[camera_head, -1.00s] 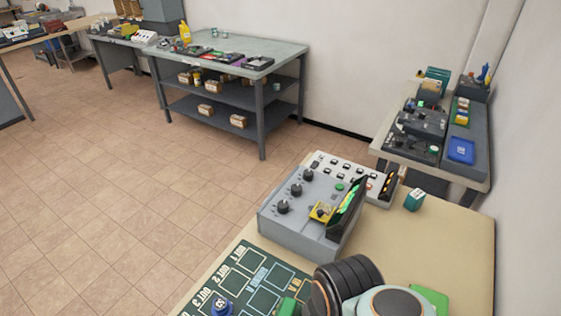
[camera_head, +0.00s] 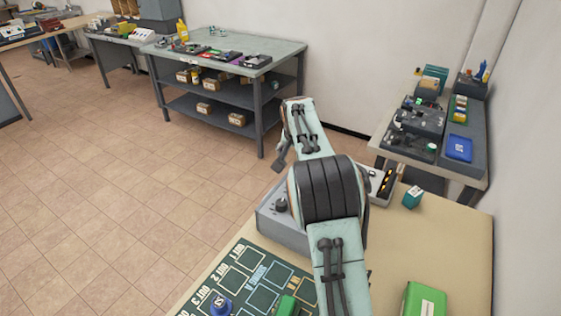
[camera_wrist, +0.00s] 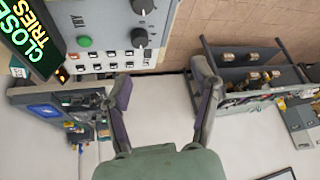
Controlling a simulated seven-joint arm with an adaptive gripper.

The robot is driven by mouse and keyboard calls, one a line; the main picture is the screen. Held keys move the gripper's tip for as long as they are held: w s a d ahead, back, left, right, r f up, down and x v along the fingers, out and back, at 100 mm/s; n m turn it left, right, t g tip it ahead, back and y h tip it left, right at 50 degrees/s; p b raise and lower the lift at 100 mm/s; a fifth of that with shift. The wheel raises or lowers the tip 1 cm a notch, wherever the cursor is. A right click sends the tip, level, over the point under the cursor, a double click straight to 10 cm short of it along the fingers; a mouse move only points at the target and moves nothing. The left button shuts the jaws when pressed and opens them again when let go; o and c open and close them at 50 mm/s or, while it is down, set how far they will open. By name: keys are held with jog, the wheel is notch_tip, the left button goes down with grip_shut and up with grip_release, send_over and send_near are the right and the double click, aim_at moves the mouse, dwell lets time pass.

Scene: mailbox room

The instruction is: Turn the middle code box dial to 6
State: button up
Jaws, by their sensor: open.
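The grey code box (camera_head: 283,232) stands on the near table, mostly hidden behind my arm in the head view. One black dial (camera_head: 281,204) at its near end shows there. In the wrist view the code box face (camera_wrist: 112,22) carries two visible dials. The far-end dial (camera_wrist: 140,38) shows whole; the middle dial (camera_wrist: 143,5) is cut by the top edge. Their settings are too small to read. My gripper (camera_wrist: 165,88) is open and empty, its fingers apart from the dials. The tilted display (camera_wrist: 28,38) reads "CLOSED" and "TRIES" in part.
A green button (camera_wrist: 84,41) sits beside the dials. A white button panel (camera_wrist: 92,66) stands behind the box. A teal cube (camera_head: 412,197) and a green block (camera_head: 424,301) are on the table's right side. A green slotted mat (camera_head: 246,286) lies in front.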

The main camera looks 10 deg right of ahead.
jog(key=shift+g, duration=0.8)
jog(key=f, duration=0.7)
jog(key=shift+s+d+f, duration=0.2)
jog(key=shift+d+f, duration=0.05)
jog(key=shift+f, duration=0.05)
jog(key=x, duration=0.5)
jog(key=shift+w+f, duration=0.2)
jog(key=shift+f, duration=0.15)
grip_shut()
